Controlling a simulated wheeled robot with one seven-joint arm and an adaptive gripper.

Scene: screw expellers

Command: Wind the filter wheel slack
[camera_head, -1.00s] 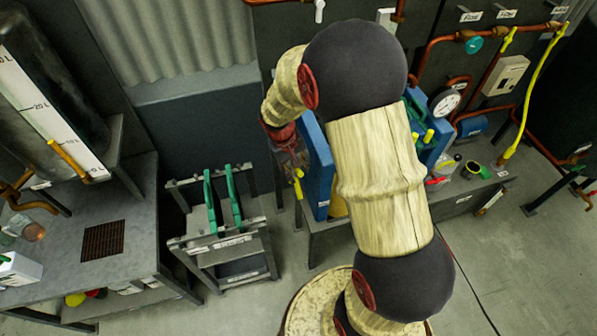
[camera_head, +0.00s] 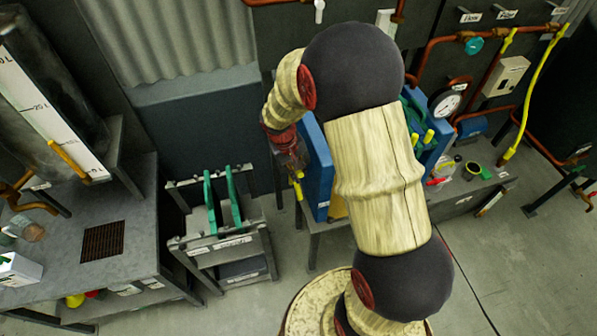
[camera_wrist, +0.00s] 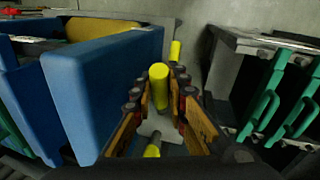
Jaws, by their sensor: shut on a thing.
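The filter wheel shows in the wrist view as a grey hub (camera_wrist: 158,128) with yellow-tipped handles. One yellow handle (camera_wrist: 159,86) stands between the fingers of my gripper (camera_wrist: 160,90), which is shut on it. Another yellow handle tip (camera_wrist: 175,50) is beyond the fingers, and one more (camera_wrist: 152,151) is nearer the camera. In the head view my gripper (camera_head: 295,172) is at the left end of the blue filter press (camera_head: 317,165), with a yellow handle (camera_head: 299,189) at its tip. My arm hides much of the press.
A grey rack (camera_head: 205,245) with green-handled plates stands left of the press, across a narrow gap. A grey bench (camera_head: 140,215) is farther left. A pressure gauge (camera_head: 447,102) and copper pipes are at the right.

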